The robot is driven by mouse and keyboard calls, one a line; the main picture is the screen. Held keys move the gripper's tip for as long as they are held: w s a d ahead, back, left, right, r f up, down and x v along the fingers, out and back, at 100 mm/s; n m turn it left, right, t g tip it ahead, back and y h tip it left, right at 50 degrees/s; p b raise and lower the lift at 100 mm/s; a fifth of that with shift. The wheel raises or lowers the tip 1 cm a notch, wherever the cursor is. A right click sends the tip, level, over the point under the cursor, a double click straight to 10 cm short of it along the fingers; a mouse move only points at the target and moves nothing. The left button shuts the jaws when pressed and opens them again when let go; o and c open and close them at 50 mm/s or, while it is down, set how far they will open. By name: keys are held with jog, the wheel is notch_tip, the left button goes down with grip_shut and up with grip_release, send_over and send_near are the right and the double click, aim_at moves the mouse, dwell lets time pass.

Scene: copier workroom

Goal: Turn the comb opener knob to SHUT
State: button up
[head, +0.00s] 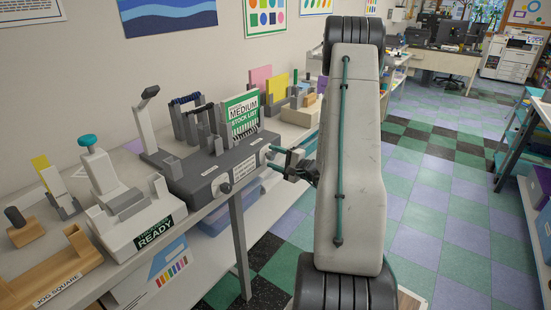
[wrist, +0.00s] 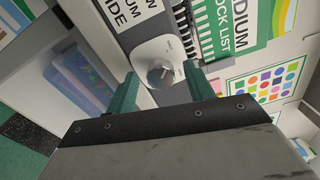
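The comb opener (head: 215,168) is a dark grey machine on the bench, holding a green and white "MEDIUM STOCK LIST" booklet (head: 241,118) upright. In the wrist view its grey round knob (wrist: 160,74) sits on a pale dial plate (wrist: 150,50) with small marks too tiny to read. A pale line shows on the knob's face. My gripper (head: 272,160) is at the right end of the machine's front. Its two teal fingers are apart, one on each side of the knob in the wrist view. I cannot tell whether they touch it.
Left on the bench stand a punch-like device with a teal knob (head: 88,141) and "READY" label, and a wooden "JOG SQUARE" tray (head: 50,275). A lower shelf (head: 200,248) holds bins. Open tiled floor (head: 440,190) lies right of my arm.

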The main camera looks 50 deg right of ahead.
jog(key=s, duration=0.7)
jog(key=shift+s+d, duration=0.3)
jog(key=shift+s, duration=0.1)
dwell(0.4)
